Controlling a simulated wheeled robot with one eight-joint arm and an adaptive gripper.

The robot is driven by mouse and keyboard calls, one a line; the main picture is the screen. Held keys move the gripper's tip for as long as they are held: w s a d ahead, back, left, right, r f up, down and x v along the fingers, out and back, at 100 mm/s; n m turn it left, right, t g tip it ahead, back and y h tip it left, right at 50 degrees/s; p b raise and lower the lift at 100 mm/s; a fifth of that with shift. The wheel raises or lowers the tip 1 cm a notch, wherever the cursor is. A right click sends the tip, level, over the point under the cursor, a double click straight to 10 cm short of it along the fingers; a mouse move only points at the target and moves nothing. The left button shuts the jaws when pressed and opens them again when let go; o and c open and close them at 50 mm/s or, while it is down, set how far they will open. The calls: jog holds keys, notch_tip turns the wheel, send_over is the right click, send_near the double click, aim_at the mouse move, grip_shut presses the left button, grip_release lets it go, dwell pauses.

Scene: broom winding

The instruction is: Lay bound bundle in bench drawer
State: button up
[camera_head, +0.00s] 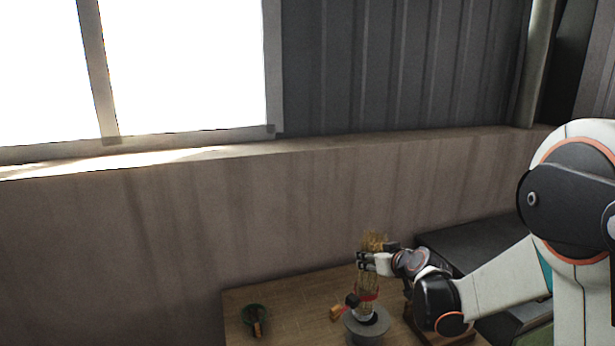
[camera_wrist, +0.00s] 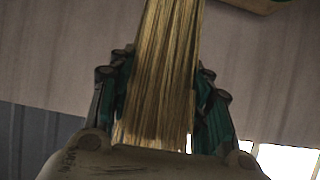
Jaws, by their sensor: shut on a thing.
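The straw bundle (camera_head: 374,243) stands upright in my gripper (camera_head: 371,260) above the wooden bench. A red band (camera_head: 369,296) goes around its lower part. Its lower end is over or on a grey round fixture (camera_head: 367,325); I cannot tell whether they touch. In the wrist view the straw bundle (camera_wrist: 165,70) runs between the two fingers of my gripper (camera_wrist: 162,100), which is shut on it. No bench drawer can be made out in these views.
A small yellow-orange block (camera_head: 336,312) lies beside the fixture. A dark box-like surface (camera_head: 470,245) is behind my arm at right. A wall and window stand behind.

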aim_at(374, 246)
jog(key=shift+r+p, duration=1.1)
jog(key=shift+r, duration=0.85)
